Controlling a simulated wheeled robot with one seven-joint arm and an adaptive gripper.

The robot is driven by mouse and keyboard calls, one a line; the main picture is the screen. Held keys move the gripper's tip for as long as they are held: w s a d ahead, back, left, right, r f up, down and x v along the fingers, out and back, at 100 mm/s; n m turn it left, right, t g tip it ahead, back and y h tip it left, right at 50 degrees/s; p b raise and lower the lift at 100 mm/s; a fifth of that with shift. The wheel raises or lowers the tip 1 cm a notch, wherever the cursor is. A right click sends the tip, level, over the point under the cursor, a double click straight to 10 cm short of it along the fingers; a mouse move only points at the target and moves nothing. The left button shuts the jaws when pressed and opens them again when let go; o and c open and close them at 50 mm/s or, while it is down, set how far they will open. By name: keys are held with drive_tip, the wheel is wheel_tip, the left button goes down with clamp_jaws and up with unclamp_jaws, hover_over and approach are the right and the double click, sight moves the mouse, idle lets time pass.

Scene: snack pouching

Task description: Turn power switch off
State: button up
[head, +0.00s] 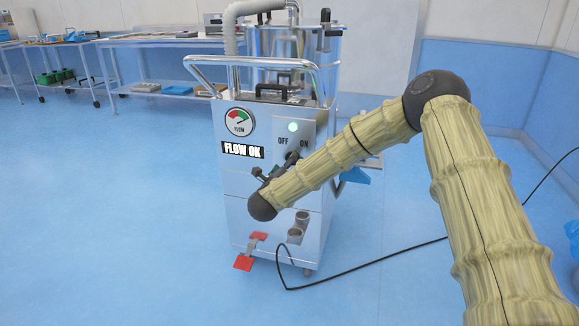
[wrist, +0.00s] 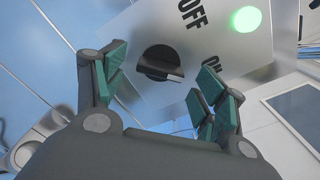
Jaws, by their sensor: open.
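The power switch is a black rotary knob (wrist: 160,63) on a metal plate marked OFF and ON, below a lit green lamp (wrist: 246,19). In the wrist view its handle points toward the ON side. My gripper (wrist: 165,85) is open, with its green-padded fingers on either side of the knob and no clear contact. In the head view my gripper (head: 272,168) is in front of the machine's switch plate (head: 290,128), where my arm partly hides the knob. The green lamp also shows there (head: 293,127).
A black cable (head: 370,265) lies on the floor. Open floor is on the left.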

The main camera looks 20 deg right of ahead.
drive_tip(key=shift+x, duration=1.25)
